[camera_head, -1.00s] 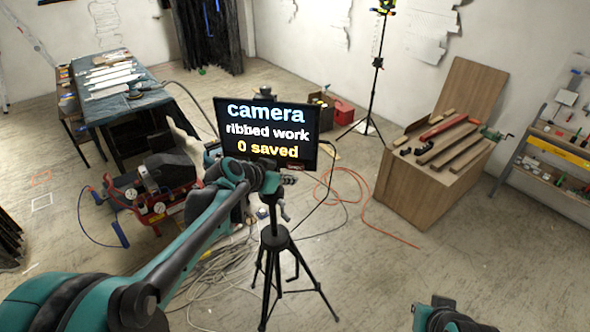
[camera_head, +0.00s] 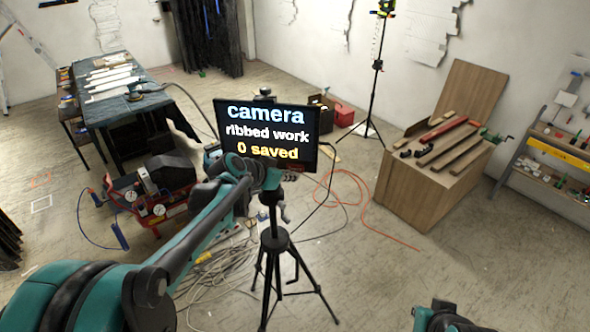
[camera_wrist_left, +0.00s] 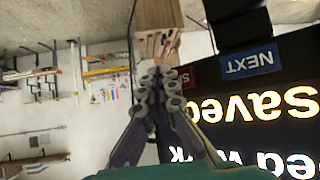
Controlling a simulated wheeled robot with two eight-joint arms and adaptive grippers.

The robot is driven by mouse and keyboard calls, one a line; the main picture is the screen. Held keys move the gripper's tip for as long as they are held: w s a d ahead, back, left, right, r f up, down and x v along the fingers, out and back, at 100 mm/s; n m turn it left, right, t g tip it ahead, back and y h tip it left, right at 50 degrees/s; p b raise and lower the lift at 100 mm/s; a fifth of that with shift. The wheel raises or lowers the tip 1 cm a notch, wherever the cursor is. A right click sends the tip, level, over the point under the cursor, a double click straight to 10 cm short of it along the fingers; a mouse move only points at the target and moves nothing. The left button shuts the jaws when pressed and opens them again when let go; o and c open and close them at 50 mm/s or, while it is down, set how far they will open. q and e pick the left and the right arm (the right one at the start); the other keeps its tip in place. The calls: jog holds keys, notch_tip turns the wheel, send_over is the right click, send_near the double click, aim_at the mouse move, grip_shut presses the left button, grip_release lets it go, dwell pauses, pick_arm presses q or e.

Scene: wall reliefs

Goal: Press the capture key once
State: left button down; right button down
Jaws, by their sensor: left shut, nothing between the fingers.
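The camera screen (camera_head: 265,144) stands on a black tripod and reads "camera", "ribbed work", "0 saved". In the left wrist view the screen (camera_wrist_left: 250,125) appears upside down. A blue key marked NEXT (camera_wrist_left: 249,63) sits along its edge. A red key (camera_wrist_left: 187,77) lies beside it, partly hidden by my fingers; I cannot read its label. My left gripper (camera_wrist_left: 162,74) is shut and empty, its fingertips close beside the red key; I cannot tell whether they touch. In the head view my left gripper (camera_head: 283,178) is at the screen's lower right edge.
The tripod (camera_head: 275,243) stands below the screen with its legs spread. A red compressor (camera_head: 155,197) stands left, near cables on the floor. A wooden box (camera_head: 425,195) with clamps is at right. A workbench (camera_head: 110,105) is at back left.

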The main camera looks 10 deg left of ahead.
pick_arm(q)
jog(key=shift+w, duration=0.1)
dwell(0.7)
jog(key=shift+w, duration=0.35)
jog(key=shift+w, duration=0.4)
dwell(0.7)
dwell(0.4)
jog(key=shift+s, duration=0.9)
jog(key=s, duration=0.5)
jog(key=shift+d, duration=0.15)
dwell(0.4)
